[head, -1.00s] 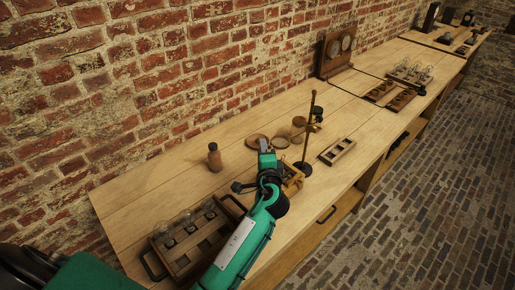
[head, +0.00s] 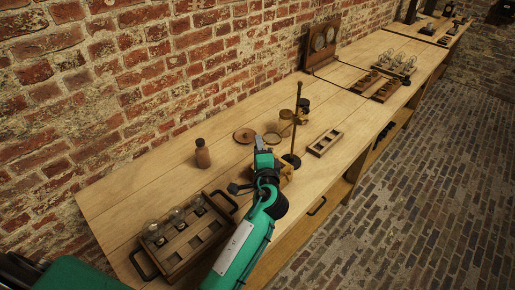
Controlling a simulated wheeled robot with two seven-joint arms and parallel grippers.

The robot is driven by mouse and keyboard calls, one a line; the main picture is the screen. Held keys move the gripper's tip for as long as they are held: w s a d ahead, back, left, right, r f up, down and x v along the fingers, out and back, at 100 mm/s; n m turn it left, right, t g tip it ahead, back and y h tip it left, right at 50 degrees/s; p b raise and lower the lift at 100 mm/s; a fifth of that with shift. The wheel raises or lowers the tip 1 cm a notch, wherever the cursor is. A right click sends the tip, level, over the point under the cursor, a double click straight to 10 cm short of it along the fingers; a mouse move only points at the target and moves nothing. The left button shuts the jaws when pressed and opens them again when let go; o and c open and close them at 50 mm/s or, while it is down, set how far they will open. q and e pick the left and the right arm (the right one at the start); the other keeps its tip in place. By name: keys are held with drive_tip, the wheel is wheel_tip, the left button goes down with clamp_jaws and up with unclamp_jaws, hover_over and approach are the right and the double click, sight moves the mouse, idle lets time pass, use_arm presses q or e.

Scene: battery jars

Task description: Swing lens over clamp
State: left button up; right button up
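A thin brass post (head: 296,125) stands upright on a round dark base (head: 291,160) near the middle of the bench. A dark knob-like part (head: 303,106) shows beside the post, near its upper half. A pale round disc or ring (head: 271,138), perhaps the lens, shows left of the post; I cannot tell whether it is attached. A brass-coloured piece (head: 286,174), perhaps the clamp, is mostly hidden behind my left wrist. My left gripper (head: 262,146) is left of the post, and its finger gap is not clear. My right gripper is not in view.
A brown bottle (head: 202,154) and a brown disc (head: 245,135) stand left of the post. A handled wooden tray (head: 208,237) with glass bulbs is at the front left. A small slotted wooden rack (head: 325,142) lies to the right. The back-left bench top is clear.

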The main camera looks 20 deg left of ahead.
use_arm(q)
drive_tip(key=shift+s, duration=0.25)
drive_tip(key=b+v, duration=0.1)
drive_tip(key=v, duration=1.2)
drive_tip(key=shift+s+d, duration=0.15)
